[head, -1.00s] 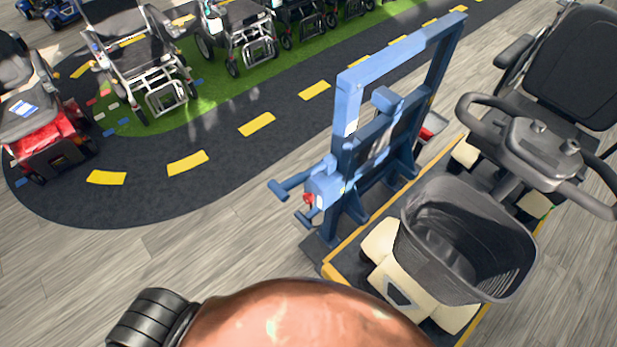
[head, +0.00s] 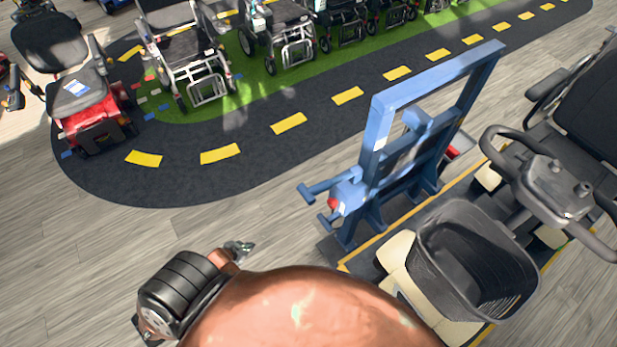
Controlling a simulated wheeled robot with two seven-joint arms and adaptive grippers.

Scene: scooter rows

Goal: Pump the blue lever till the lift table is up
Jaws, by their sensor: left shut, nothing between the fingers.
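A blue upright frame (head: 380,140) stands at the end of the lift table (head: 350,262), which has a dark top with a yellow edge. A blue lever (head: 325,187) with a short crossbar sticks out from the left side of the frame. A second, smaller blue bar and a red knob (head: 333,204) sit just below it. The lift table appears low, near the floor. My left gripper (head: 242,250) is shut and empty, below and left of the lever and clearly apart from it. My own arm hides part of the foreground. My right gripper is out of view.
A mobility scooter with a black basket (head: 475,262) stands on the lift table. Grey floor left of the frame is clear.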

